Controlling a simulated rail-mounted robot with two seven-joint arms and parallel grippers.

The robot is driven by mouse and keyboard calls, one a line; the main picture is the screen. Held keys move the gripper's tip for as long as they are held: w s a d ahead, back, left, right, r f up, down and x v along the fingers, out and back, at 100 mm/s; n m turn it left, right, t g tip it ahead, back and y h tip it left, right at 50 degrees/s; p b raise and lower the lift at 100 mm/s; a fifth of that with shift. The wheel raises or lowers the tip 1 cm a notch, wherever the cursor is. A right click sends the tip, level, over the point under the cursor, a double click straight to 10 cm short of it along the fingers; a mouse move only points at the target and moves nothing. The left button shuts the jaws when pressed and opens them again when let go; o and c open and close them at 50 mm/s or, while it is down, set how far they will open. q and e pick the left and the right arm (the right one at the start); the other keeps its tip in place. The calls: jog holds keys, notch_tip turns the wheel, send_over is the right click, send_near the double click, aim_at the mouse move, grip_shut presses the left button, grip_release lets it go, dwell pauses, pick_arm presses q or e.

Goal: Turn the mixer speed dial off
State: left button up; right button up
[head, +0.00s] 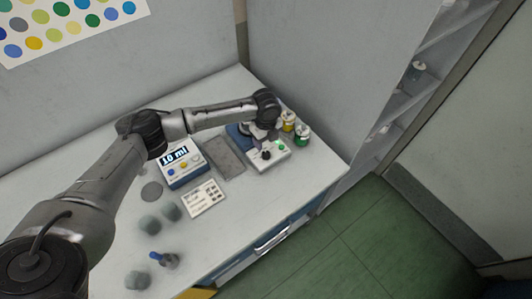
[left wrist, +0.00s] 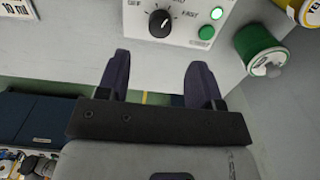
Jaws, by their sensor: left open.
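The mixer's control panel (head: 270,156) is white, on the bench under my left gripper. Its black speed dial (head: 265,155) also shows in the left wrist view (left wrist: 161,23), with a scale around it and the word FAST to its right. A green light (left wrist: 217,13) and a green button (left wrist: 206,32) sit right of the dial. My left gripper (left wrist: 158,65) is open, its two fingers pointing at the panel, with the dial ahead of the gap between them and apart from both. In the head view the left gripper (head: 266,133) is small and partly hidden. My right gripper is not in view.
Jars with green (head: 303,133) and yellow (head: 289,121) parts stand close right of the mixer. A blue-and-white device reading 10 ml (head: 180,163), a grey tray (head: 224,157) and a white card (head: 204,198) lie to its left. The bench edge is in front.

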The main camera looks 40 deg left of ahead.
aim_at(266, 154)
pick_arm(q)
notch_tip(266, 154, down, 8)
jog(key=shift+f+b, duration=0.2)
jog(key=shift+b, duration=0.3)
jog(key=c, duration=0.9)
